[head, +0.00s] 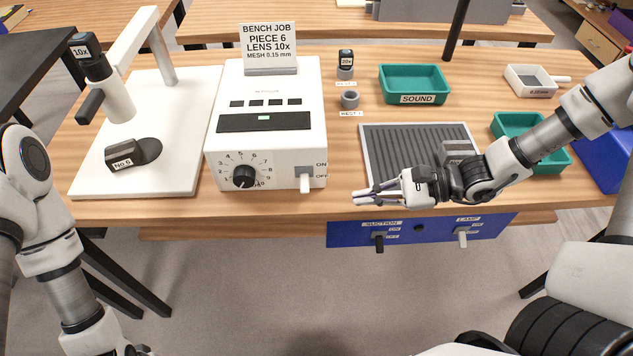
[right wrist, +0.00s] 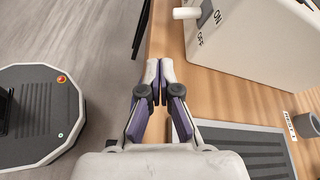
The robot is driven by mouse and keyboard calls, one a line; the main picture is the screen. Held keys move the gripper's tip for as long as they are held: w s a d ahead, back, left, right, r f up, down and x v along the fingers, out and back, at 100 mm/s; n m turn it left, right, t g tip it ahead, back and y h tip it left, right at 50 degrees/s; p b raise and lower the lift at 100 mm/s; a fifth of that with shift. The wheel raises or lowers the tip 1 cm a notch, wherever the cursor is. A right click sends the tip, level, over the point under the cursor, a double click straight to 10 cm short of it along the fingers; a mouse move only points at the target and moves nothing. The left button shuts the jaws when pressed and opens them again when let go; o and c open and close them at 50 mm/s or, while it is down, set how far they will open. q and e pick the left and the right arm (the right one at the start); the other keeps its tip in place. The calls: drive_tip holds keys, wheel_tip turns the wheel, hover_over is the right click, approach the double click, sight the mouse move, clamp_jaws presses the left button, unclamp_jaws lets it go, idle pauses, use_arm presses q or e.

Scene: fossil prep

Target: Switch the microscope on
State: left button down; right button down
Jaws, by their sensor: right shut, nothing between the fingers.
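The microscope stand (head: 165,60) is at the left, with a 10x lens tube (head: 112,90) over a white base (head: 185,130). A white control box (head: 270,85) stands beside it with a numbered dial (head: 243,177). Its ON/OFF switch lever (head: 306,184) is at the front right corner and points down by OFF in the head view. The lever also shows in the right wrist view (right wrist: 186,13). My right gripper (head: 358,197) is shut and empty, right of the lever and apart from it, near the table's front edge. Its fingertips (right wrist: 160,70) show in the right wrist view. My left gripper is out of view.
A grey ribbed mat (head: 395,145) lies under and behind my right gripper. A blue panel (head: 345,235) with suction and lamp switches hangs below the front edge. A teal SOUND tray (head: 413,84) and a small 20x lens (head: 345,62) stand farther back. A specimen labelled No 6 (head: 121,155) sits on the base.

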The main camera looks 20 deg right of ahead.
sight(318, 201)
drive_tip(key=shift+w+d+r+t, duration=0.45)
drive_tip(key=shift+w+r+t, duration=0.05)
drive_tip(key=shift+w+r, duration=0.1)
drive_tip(key=shift+r, duration=0.2)
drive_tip(key=shift+a+r, duration=0.1)
drive_tip(key=shift+a, duration=0.1)
drive_tip(key=shift+a+f+b, duration=0.2)
drive_tip(key=shift+f+b, duration=0.1)
drive_tip(key=x, duration=0.9)
drive_tip(key=shift+w+a+r+b, duration=0.1)
drive_tip(key=shift+a+b, duration=0.15)
drive_tip(key=shift+b, duration=0.15)
